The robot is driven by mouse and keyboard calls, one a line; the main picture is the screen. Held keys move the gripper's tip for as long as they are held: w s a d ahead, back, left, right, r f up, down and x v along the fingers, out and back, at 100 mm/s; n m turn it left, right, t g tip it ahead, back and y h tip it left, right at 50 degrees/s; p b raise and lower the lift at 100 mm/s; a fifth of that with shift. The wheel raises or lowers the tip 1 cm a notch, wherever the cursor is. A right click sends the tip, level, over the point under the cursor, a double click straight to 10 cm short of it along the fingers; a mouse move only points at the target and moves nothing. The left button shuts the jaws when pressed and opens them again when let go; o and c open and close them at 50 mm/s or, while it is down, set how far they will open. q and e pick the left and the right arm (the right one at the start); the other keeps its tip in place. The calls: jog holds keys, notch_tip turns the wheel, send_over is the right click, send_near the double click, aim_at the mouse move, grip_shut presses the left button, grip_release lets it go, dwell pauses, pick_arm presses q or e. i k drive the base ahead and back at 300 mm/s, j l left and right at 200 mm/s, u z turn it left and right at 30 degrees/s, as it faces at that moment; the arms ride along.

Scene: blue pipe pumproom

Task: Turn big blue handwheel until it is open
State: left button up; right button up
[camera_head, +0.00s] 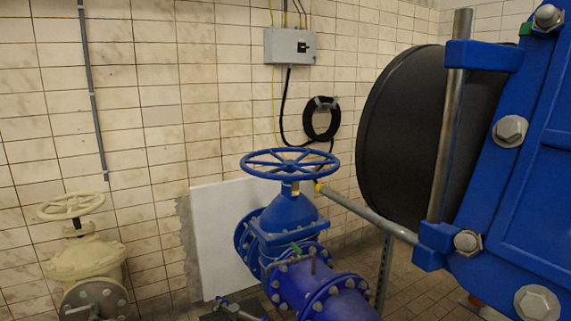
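The big blue handwheel (290,164) lies level on top of a blue valve body (288,215) near the middle of the head view. Its rim and spokes are fully visible and nothing touches it. The valve joins a blue flanged pipe (325,292) that runs toward the lower right. Neither my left gripper nor my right gripper shows in this view. How far open the valve is cannot be told.
A cream valve with its own handwheel (71,206) stands at the lower left. A large blue flange structure (520,170) with a black disc (425,135) fills the right side. A grey pipe (365,212) passes right of the handwheel. A grey switch box (290,46) hangs on the tiled wall.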

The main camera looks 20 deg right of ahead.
aim_at(290, 166)
jog(key=i, duration=1.15)
jog(key=i+j+z, duration=0.15)
jog(key=i+z, duration=0.15)
jog(key=i, duration=0.15)
jog(key=i+j+z, duration=0.3)
jog(key=i+l, duration=0.1)
jog(key=i, duration=0.05)
